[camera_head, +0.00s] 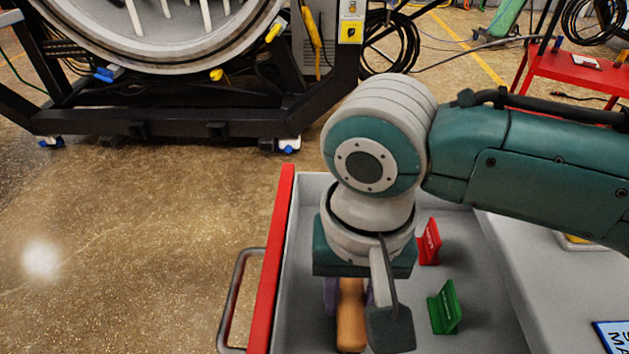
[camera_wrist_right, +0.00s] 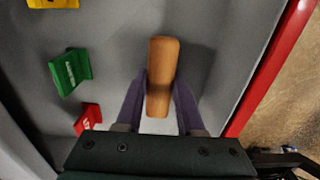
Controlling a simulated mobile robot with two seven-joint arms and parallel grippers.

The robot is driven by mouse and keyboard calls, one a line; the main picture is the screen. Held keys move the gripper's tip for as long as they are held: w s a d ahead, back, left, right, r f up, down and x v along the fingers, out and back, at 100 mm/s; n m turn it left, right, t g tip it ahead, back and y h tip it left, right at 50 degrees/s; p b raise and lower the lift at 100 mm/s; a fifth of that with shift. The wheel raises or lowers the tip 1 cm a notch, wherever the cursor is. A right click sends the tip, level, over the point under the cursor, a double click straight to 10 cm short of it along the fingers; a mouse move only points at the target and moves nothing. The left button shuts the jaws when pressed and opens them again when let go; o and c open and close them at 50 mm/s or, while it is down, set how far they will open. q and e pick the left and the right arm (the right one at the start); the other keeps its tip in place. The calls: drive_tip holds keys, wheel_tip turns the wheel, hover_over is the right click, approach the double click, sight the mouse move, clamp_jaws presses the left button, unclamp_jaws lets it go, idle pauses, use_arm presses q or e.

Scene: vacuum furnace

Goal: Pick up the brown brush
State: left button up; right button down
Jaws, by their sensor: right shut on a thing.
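The brown brush (camera_head: 351,318) is in the grey drawer, below my right arm in the head view. In the right wrist view the brush (camera_wrist_right: 162,78) lies lengthwise between two purple fingers. My right gripper (camera_wrist_right: 160,90) is shut on it, with a finger against each side. In the head view, my right wrist and a grey bracket hide part of the brush and fingers. I cannot tell whether the brush touches the drawer floor. My left gripper is not in view.
The drawer has a red front edge (camera_head: 272,270) and a metal handle (camera_head: 233,300). A red holder (camera_head: 429,243) and a green holder (camera_head: 445,308) stand right of the brush. A yellow one (camera_wrist_right: 52,3) shows in the wrist view. The furnace frame stands behind; floor at left is clear.

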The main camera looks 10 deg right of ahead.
sight(352, 297)
drive_tip(key=shift+r, duration=0.15)
wheel_tip(352, 297, up, 20)
drive_tip(key=p, duration=0.6)
drive_tip(key=shift+p, duration=0.4)
